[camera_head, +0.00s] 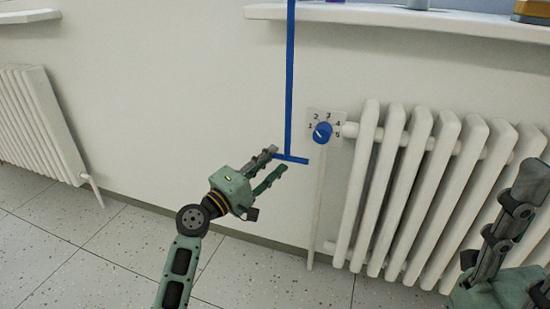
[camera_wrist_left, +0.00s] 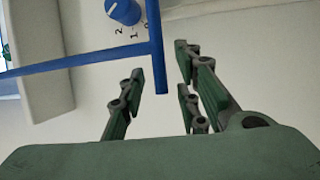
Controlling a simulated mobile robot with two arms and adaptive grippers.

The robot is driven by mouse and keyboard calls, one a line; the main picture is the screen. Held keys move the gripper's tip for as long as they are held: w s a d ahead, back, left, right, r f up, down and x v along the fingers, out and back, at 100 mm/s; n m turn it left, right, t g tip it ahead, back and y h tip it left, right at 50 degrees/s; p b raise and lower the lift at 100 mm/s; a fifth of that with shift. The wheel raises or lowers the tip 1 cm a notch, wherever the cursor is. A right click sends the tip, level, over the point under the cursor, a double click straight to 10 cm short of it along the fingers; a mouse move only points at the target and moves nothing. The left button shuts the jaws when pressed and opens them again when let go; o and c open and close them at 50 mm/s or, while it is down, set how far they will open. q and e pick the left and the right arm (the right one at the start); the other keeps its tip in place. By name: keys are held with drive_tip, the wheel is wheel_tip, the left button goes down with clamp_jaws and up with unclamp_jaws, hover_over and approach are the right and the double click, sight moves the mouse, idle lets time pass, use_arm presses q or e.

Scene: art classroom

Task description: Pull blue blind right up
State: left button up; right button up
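The blue blind pull (camera_head: 290,80) is a thin vertical rod with a short crossbar (camera_head: 291,158) at its lower end, hanging in front of the wall. The blind itself is out of view. My left gripper (camera_head: 276,161) is open at the crossbar, with its fingers on either side of the crossbar's left part in the head view. In the left wrist view the crossbar (camera_wrist_left: 156,50) reaches down between the two open fingers (camera_wrist_left: 160,88), apart from both. My right gripper (camera_head: 512,210) is at the right edge, in front of the radiator; its fingertips are hard to make out.
A white radiator (camera_head: 408,190) stands right of the pull, with a blue numbered knob (camera_head: 322,132) close to the crossbar. A windowsill (camera_head: 400,17) juts out above. Another radiator (camera_head: 42,120) is at the left. The tiled floor (camera_head: 90,255) is clear.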

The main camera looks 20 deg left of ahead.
use_arm(q)
drive_tip(key=shift+x, duration=1.2)
clamp_jaws()
